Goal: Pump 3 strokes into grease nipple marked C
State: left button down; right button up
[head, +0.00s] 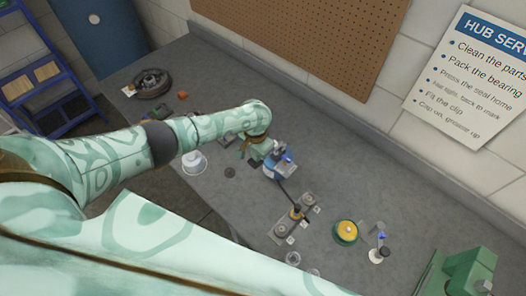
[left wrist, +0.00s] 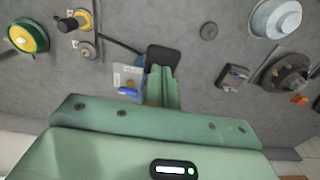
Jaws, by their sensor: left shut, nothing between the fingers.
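A blue and white grease pump (head: 274,166) stands on the grey bench; it also shows in the left wrist view (left wrist: 127,82), with a dark pad (left wrist: 164,58) beside it. A black hose (left wrist: 118,42) runs from it to a grey nipple block (head: 282,231), where a dark and brass coupler (head: 296,213) sits on one fitting. Small white tags stand by the nipples; I cannot read which is C. My left gripper (left wrist: 163,72) is shut and empty, right over the pump and its dark pad; I cannot tell whether it touches. My right gripper is not in view.
A white bowl (head: 194,162) and a dark hub (head: 151,83) lie to the left. A green machine (head: 468,272) stands at bottom right. The bench's back strip is clear.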

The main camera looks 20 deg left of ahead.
aim_at(255, 164)
pick_arm(q)
jog(key=shift+f, duration=0.1)
dwell(0.3)
jog(key=shift+s+a+f+b, duration=0.15)
jog(key=shift+f+b, duration=0.15)
jog(key=shift+f, duration=0.3)
jog(key=shift+s+f+b, duration=0.15)
jog(key=shift+f+b, duration=0.15)
jog(key=shift+f, duration=0.25)
jog(key=shift+s+f+b, duration=0.15)
jog(key=shift+f+b, duration=0.7)
jog(key=shift+f, duration=0.35)
